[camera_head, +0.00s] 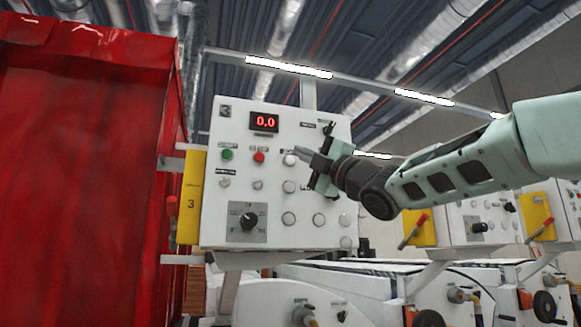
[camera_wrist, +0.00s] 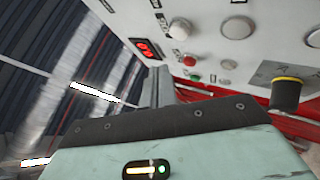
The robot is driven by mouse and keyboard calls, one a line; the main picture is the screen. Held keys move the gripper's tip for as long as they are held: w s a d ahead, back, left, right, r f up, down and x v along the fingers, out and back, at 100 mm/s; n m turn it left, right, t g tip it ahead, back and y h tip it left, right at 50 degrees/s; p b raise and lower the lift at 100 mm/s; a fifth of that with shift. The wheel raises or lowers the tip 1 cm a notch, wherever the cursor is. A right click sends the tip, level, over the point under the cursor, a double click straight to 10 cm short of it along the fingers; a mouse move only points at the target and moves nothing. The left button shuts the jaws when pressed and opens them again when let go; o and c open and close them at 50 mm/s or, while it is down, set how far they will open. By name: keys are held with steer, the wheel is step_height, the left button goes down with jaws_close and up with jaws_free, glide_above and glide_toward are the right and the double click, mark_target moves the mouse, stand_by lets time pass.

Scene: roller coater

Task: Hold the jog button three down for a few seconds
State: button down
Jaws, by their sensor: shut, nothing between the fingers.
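The white control panel (camera_head: 277,215) marked 3 stands upright in the middle of the head view. A round white button (camera_head: 290,160) sits in its upper row, right of the red button (camera_head: 259,157) and the green button (camera_head: 227,155). The labels are too small to read, so I cannot tell which button is the jog button. My gripper (camera_head: 299,151) is shut and empty, its fingertips close to the white button; contact cannot be told. In the wrist view the white button (camera_wrist: 180,28) shows clear beside my shut fingers (camera_wrist: 164,86).
A red display (camera_head: 264,122) reads 0.0. A black dial (camera_head: 249,221) and several pale round buttons fill the lower panel. A yellow box (camera_head: 191,197) is on its left side, beside a large red curtain (camera_head: 85,170). More panels stand at right.

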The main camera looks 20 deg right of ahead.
steer(key=shift+s+b, duration=0.45)
steer(key=shift+s, duration=0.6)
steer(key=w+a+f+m+g+h, duration=0.1)
steer(key=a+f+m+g+h, duration=0.15)
steer(key=f+m, duration=0.45)
steer(key=w+a+f+m+g+h, duration=0.15)
steer(key=a+f+h, duration=0.25)
steer(key=f, duration=0.8)
steer(key=s+a+f+m+g+h, duration=0.1)
steer(key=s+a+f+m+g, duration=0.15)
steer(key=f, duration=0.55)
steer(key=s+a+f+m+g+h, duration=0.1)
steer(key=s+a+f+m+g, duration=0.15)
steer(key=f, duration=0.65)
steer(key=s+f+m+g+h, duration=0.25)
steer(key=s+f+g, duration=0.25)
steer(key=s+f, duration=0.8)
steer(key=s+d+f+m+g+h, duration=0.1)
steer(key=s+d+f+g, duration=0.1)
steer(key=s+f, duration=0.3)
steer(key=s+d+f+m+g+h, duration=0.1)
steer(key=s+f+g, duration=0.3)
steer(key=s, duration=0.7)
steer(key=shift+d+f, duration=0.65)
steer(key=shift+f, duration=0.3)
